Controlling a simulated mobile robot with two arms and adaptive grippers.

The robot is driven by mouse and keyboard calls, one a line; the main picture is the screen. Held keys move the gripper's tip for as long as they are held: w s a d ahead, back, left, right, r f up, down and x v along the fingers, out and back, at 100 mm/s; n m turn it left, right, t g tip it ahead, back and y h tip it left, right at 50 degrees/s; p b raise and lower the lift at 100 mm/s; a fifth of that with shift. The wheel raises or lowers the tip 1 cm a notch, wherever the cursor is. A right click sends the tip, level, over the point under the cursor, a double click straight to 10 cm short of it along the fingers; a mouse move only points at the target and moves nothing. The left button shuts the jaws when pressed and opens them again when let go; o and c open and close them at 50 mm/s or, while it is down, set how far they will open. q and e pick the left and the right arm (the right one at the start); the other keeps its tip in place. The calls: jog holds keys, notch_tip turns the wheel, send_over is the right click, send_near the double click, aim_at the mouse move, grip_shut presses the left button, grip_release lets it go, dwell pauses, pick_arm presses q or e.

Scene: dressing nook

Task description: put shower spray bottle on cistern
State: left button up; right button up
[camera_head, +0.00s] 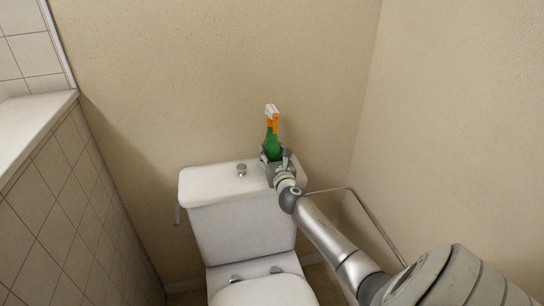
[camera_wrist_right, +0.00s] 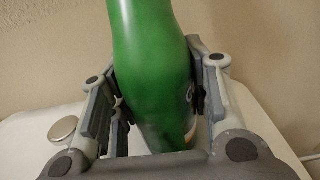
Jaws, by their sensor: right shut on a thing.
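The shower spray bottle (camera_head: 272,146) is green with an orange neck and a white spray head, and it stands upright. It also fills the middle of the right wrist view (camera_wrist_right: 151,60). My right gripper (camera_head: 271,156) is shut on its body, with a finger on each side. The bottle is over the right end of the white cistern lid (camera_head: 210,183). The lid also shows in the right wrist view (camera_wrist_right: 22,140). The gripper hides the bottle's base, so I cannot tell whether it touches the lid. My left gripper is not in view.
A round flush button (camera_head: 241,170) sits on the lid left of the bottle. The toilet bowl (camera_head: 265,291) is below in front. A tiled half wall (camera_head: 70,190) stands at the left. A metal rail (camera_head: 372,222) runs at the right. The lid's left part is clear.

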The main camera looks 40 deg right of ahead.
jog(key=shift+r, duration=0.25)
jog(key=shift+f, duration=0.1)
jog(key=shift+f, duration=0.15)
jog(key=o, duration=1.5)
jog(key=shift+s, duration=0.1)
jog(key=shift+c, duration=0.2)
jog(key=shift+r, duration=0.2)
jog(key=v, duration=1.2)
jog(key=shift+p, duration=0.35)
